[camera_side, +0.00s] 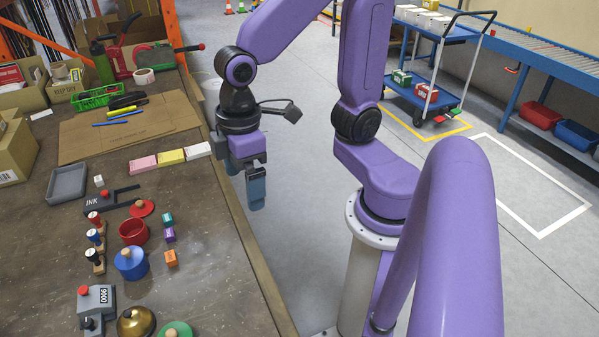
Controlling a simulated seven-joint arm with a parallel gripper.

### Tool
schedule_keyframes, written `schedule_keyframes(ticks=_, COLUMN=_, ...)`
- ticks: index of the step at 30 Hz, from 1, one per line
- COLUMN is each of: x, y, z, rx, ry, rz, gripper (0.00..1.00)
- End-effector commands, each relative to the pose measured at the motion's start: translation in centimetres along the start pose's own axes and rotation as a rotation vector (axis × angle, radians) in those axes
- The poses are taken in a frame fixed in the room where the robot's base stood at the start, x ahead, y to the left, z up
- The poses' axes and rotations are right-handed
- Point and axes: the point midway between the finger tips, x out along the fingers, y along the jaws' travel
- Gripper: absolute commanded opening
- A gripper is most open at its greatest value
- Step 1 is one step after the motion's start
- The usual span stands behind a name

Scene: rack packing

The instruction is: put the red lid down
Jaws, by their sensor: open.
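A blue pot (130,262) with a knobbed lid stands in front of the red pot. Small teal, purple and orange blocks (171,258) lie to the right. Pink, yellow and white boxes (171,157) lie behind.

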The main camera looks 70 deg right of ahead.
Motion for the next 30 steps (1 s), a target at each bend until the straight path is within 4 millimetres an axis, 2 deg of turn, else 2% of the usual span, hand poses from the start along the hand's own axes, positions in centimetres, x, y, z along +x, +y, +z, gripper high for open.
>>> schedule_keyframes(ticks=1, x=-0.2, y=-0.9, z=1.9, rx=-0.041, ry=-0.001, rz=-0.002, gripper=0.99)
schedule_keyframes(ticks=3, x=-0.2, y=-1.9, z=4.2, rx=-0.091, ry=-0.007, rz=-0.005, gripper=0.99)
schedule_keyframes(ticks=6, x=-0.1, y=-2.8, z=6.8, rx=-0.148, ry=-0.013, rz=-0.008, gripper=0.99)
schedule_keyframes(ticks=10, x=0.0, y=-3.4, z=8.8, rx=-0.192, ry=-0.019, rz=-0.011, gripper=0.99)
schedule_keyframes(ticks=14, x=0.0, y=-3.5, z=9.4, rx=-0.206, ry=-0.022, rz=-0.011, gripper=0.99)
schedule_keyframes(ticks=30, x=0.0, y=-3.5, z=9.3, rx=-0.205, ry=-0.022, rz=-0.011, gripper=0.99)
